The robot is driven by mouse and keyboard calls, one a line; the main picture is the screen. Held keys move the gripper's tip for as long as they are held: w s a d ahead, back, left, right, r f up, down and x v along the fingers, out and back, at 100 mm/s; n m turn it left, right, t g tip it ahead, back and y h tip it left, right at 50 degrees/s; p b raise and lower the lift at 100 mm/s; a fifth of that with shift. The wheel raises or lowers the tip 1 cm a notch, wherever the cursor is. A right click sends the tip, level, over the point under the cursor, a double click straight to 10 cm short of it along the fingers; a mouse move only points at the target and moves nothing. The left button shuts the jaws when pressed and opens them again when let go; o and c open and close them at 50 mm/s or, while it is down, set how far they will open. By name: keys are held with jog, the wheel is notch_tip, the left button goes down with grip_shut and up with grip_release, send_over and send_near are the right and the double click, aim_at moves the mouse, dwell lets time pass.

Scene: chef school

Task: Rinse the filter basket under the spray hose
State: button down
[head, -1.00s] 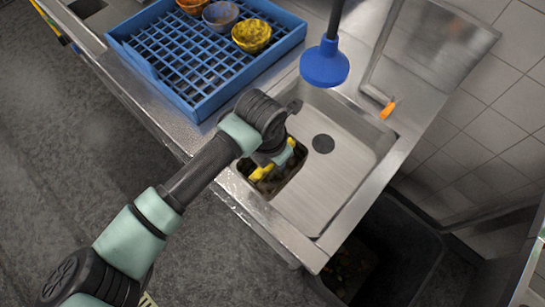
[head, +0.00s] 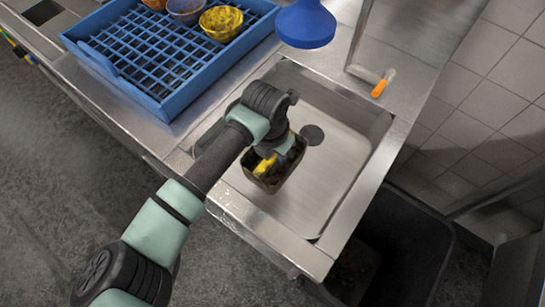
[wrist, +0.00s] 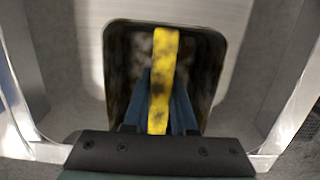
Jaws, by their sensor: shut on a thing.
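The filter basket (head: 270,185) is a dark, roughly rectangular basket with brown soiling inside and a yellow handle (head: 265,164). It is at the front left of the steel sink (head: 335,185), left of the drain. My gripper (head: 277,153) is shut on the yellow handle, with the arm coming from the lower left. The wrist view shows the handle (wrist: 163,75) between the two fingers, with the soiled basket (wrist: 125,65) around it. The blue spray hose head (head: 305,24) hangs above the back of the sink, apart from the basket.
A blue dish rack (head: 130,84) with several bowls, one yellow (head: 221,21), stands on the counter left of the sink. An orange-tipped lever (head: 383,83) is at the back right. A dark bin (head: 390,250) stands below the sink's right side. The sink's right half is free.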

jog(key=shift+w+d+f+b, duration=0.25)
jog(key=shift+w+f+b, duration=0.1)
jog(key=shift+f+b, duration=0.7)
jog(key=shift+w+d+f+b, duration=0.35)
jog(key=shift+f+b, duration=0.45)
jog(key=shift+f, duration=0.5)
jog(key=shift+w+d+f+b, duration=0.2)
jog(key=shift+w+f+b, duration=0.2)
jog(key=shift+f+b, duration=0.65)
jog(key=c, duration=0.7)
grip_release()
jog(key=shift+o, duration=0.2)
jog(key=shift+f, duration=0.1)
jog(key=r, duration=0.4)
jog(key=s+a+r, duration=0.1)
jog(key=r, duration=0.8)
jog(key=shift+s+a, duration=0.15)
jog(key=shift+s, duration=0.2)
jog(key=shift+f, duration=0.1)
